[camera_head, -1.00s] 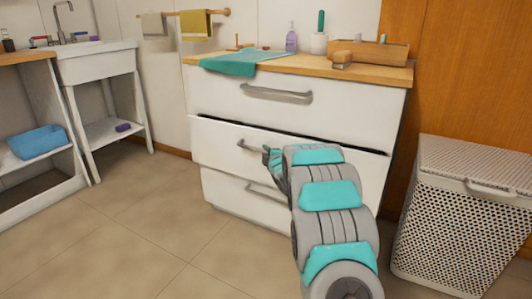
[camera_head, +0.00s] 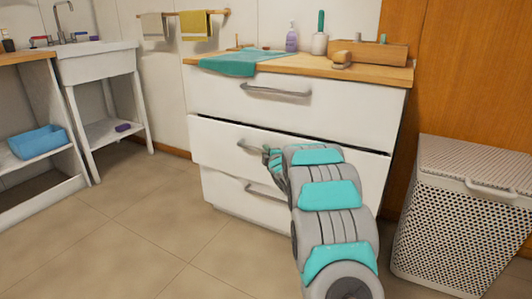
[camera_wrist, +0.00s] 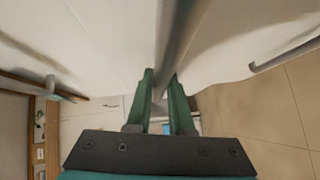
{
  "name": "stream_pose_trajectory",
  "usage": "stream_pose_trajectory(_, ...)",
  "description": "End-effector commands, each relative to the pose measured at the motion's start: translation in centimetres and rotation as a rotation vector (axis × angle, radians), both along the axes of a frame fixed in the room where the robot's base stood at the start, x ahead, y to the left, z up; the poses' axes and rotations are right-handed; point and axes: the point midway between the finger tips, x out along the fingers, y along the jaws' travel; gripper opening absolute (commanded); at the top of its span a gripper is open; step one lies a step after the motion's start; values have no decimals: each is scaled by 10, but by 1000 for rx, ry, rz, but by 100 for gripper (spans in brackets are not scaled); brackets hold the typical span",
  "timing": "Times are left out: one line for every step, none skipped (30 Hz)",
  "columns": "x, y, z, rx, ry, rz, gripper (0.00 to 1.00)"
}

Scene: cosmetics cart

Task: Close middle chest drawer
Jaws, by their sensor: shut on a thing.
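The white chest (camera_head: 200,95) stands ahead with three stacked drawers. The middle drawer (camera_head: 215,138) is nearly flush with the front, with only a thin dark line along its top edge. Its grey bar handle (camera_head: 250,146) shows just left of my gripper (camera_head: 269,158). In the wrist view my gripper (camera_wrist: 161,82) has its two green fingers shut on the handle (camera_wrist: 180,38), which runs between them. My arm hides the right part of the middle and bottom drawers in the head view.
The top drawer (camera_head: 330,112) and bottom drawer (camera_head: 225,195) look shut. A white perforated hamper (camera_head: 450,225) stands close on the right. A sink stand (camera_head: 100,65) is at the left. The tiled floor (camera_head: 140,220) left of my arm is clear.

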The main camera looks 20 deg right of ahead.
Motion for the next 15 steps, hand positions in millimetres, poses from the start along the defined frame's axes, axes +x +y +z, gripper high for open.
stream_pose_trajectory(0,0,-1,0,2,0,0)
stream_pose_trajectory(0,0,-1,0,2,0,0)
stream_pose_trajectory(0,0,-1,0,2,0,0)
stream_pose_trajectory(0,0,-1,0,2,0,0)
stream_pose_trajectory(0,-1,-1,0,2,-1,0)
stream_pose_trajectory(1,-2,-1,0,2,-1,0)
stream_pose_trajectory(2,-3,-1,1,2,-1,0)
stream_pose_trajectory(3,-4,0,1,2,-1,0)
stream_pose_trajectory(5,-7,0,0,2,-1,0)
stream_pose_trajectory(7,-9,1,0,1,-1,0)
stream_pose_trajectory(9,-12,2,-1,0,-1,0)
stream_pose_trajectory(12,-16,3,-1,-2,0,0)
stream_pose_trajectory(15,-18,3,0,-2,0,0)
stream_pose_trajectory(17,-21,2,0,-1,1,0)
stream_pose_trajectory(20,-25,1,0,0,1,0)
